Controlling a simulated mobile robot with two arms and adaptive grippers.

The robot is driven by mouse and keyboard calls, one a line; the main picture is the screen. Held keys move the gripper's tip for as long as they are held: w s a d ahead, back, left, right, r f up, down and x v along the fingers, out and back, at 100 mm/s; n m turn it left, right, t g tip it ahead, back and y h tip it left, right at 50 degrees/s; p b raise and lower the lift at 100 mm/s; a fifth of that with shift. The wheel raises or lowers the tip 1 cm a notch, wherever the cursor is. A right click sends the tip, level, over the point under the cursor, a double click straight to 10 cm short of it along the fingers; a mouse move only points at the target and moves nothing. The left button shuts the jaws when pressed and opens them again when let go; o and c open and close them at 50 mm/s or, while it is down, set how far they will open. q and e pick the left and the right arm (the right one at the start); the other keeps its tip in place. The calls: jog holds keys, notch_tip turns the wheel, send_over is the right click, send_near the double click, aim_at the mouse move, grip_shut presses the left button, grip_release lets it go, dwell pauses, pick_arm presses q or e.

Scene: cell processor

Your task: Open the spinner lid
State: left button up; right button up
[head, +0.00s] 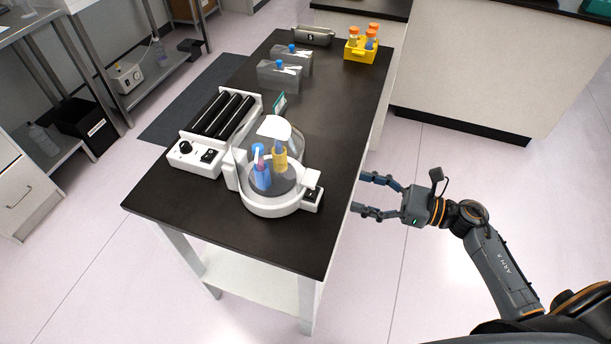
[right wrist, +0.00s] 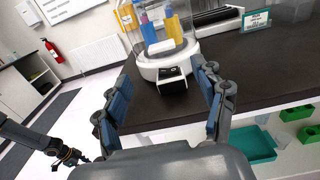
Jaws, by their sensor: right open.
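The white spinner (head: 270,207) stands near the front of the black bench, with a clear domed lid (head: 240,150) arching over a blue-purple tube (head: 262,178) and a yellow tube (head: 280,160). I cannot tell whether the lid is fully seated. A small dark panel (head: 312,195) is on the spinner's right side. My right gripper (head: 358,192) is open and empty, just off the bench's right edge, pointing at the spinner without touching it. In the right wrist view the spinner (right wrist: 153,68) is ahead between the fingers. My left gripper (right wrist: 72,156) seems to show small at lower left; its jaws are unclear.
A roller device (head: 205,160) stands close left of the spinner. The bench front (head: 250,240) is clear. In the right wrist view, a teal tray (right wrist: 252,146) and green bins lie at right.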

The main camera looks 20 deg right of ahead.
aim_at(313, 177)
jog(key=p+x, duration=0.3)
jog(key=x, duration=0.9)
jog(key=shift+w, duration=0.1)
pick_arm(q)
jog(key=r, duration=0.4)
jog(key=shift+w+a, duration=0.25)
jog(key=shift+w, duration=0.1)
pick_arm(e)
jog(key=shift+d+r, duration=0.1)
jog(key=shift+d, duration=0.05)
grip_shut()
pick_arm(q)
jog(key=shift+w+d+r+p, duration=0.1)
jog(key=shift+d+r+p, duration=0.1)
jog(key=shift+p, duration=0.15)
pick_arm(e)
jog(key=shift+r, duration=0.15)
